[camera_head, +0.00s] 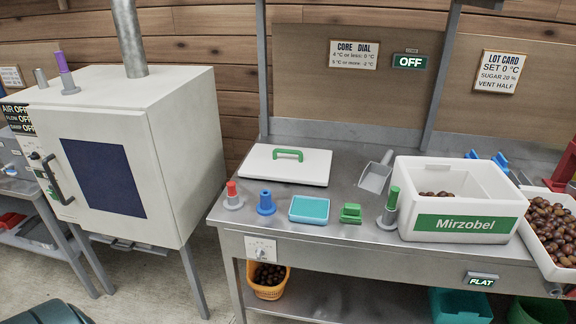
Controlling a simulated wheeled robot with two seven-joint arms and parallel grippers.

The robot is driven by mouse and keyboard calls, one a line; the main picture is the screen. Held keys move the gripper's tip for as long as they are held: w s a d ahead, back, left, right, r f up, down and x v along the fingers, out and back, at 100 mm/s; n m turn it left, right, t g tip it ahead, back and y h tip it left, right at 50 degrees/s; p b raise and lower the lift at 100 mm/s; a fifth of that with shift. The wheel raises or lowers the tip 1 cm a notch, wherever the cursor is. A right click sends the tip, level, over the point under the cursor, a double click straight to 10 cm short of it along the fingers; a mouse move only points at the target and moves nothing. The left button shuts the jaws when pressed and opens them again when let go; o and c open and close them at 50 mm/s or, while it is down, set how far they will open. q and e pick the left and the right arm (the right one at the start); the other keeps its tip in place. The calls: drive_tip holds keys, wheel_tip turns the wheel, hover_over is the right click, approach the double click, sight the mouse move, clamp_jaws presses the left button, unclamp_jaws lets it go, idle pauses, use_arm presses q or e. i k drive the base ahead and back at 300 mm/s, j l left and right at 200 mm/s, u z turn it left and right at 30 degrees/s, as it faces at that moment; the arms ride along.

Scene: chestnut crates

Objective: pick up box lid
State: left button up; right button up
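The box lid (258,165) is a flat white slab with a green handle (287,152) on top. It lies flat on the back left of the steel table (330,205). The white box (412,228) stands open on the right of the table, with a green Mirzobel label on its front. Some chestnuts (436,195) show inside it. Neither of my grippers shows in the head view.
A grey scoop (376,176) lies between lid and box. Along the front edge stand a red-topped piece (232,196), a blue piece (265,203), a teal tray (309,209), a green block (350,213) and a green-handled tool (389,209). A chestnut-filled crate (540,258) is at right.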

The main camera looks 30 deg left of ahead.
sight(296, 164)
drive_tip(key=u, duration=0.5)
drive_tip(key=i+l+u, duration=0.2)
drive_tip(key=u, duration=0.2)
drive_tip(key=i+l+u, duration=0.2)
drive_tip(key=u, duration=0.15)
drive_tip(key=i+l+u, duration=0.1)
drive_tip(key=l+u, duration=0.3)
drive_tip(key=i+l, duration=0.15)
drive_tip(key=l, duration=0.3)
drive_tip(key=i+l+u, duration=0.15)
drive_tip(key=l, duration=0.3)
drive_tip(key=i+l, duration=0.15)
drive_tip(key=l, duration=0.3)
drive_tip(key=i+l+u, duration=0.15)
drive_tip(key=l, duration=0.35)
drive_tip(key=k, duration=0.05)
